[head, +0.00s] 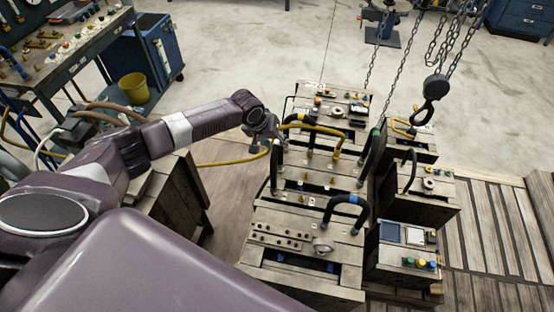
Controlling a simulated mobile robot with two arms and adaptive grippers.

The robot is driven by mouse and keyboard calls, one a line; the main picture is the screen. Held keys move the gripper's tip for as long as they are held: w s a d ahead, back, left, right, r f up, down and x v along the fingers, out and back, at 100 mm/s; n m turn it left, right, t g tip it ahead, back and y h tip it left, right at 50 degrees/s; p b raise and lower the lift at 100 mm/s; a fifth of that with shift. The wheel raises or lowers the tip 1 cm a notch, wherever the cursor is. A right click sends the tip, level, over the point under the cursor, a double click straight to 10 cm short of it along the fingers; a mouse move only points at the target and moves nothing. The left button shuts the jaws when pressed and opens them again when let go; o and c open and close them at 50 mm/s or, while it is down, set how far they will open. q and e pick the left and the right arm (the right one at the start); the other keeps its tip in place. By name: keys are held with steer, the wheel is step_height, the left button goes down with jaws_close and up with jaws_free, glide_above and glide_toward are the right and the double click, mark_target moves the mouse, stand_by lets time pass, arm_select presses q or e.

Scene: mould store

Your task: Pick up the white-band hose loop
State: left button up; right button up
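Several black hose loops stand on the wooden crates right of centre. No white band shows clearly at this size. One loop (277,168) rises just under my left gripper (271,137), and its top is partly hidden by the fingers. A loop behind it (293,118) has a small pale or bluish band. A nearer loop (346,204) has a blue band, and another (374,155) seems to have a greenish one. My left gripper points down at the near loop's top; I cannot tell whether it touches or holds it. My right gripper is out of view.
A yellow hose (230,162) runs behind my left gripper. Chains and a dark hook (434,88) hang at the right. Crates with fittings (407,262) stand close together. A workbench (62,66) and yellow bucket (134,87) are at the left. The concrete floor behind is mostly clear.

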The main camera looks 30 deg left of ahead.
arm_select(q)
steer(key=shift+c, duration=0.4)
jaws_close()
steer(key=shift+r, duration=0.1)
steer(key=shift+w+r, duration=0.1)
steer(key=shift+r, duration=0.2)
step_height(320, 180, up, 19)
steer(key=b, duration=0.3)
steer(key=shift+r, duration=0.2)
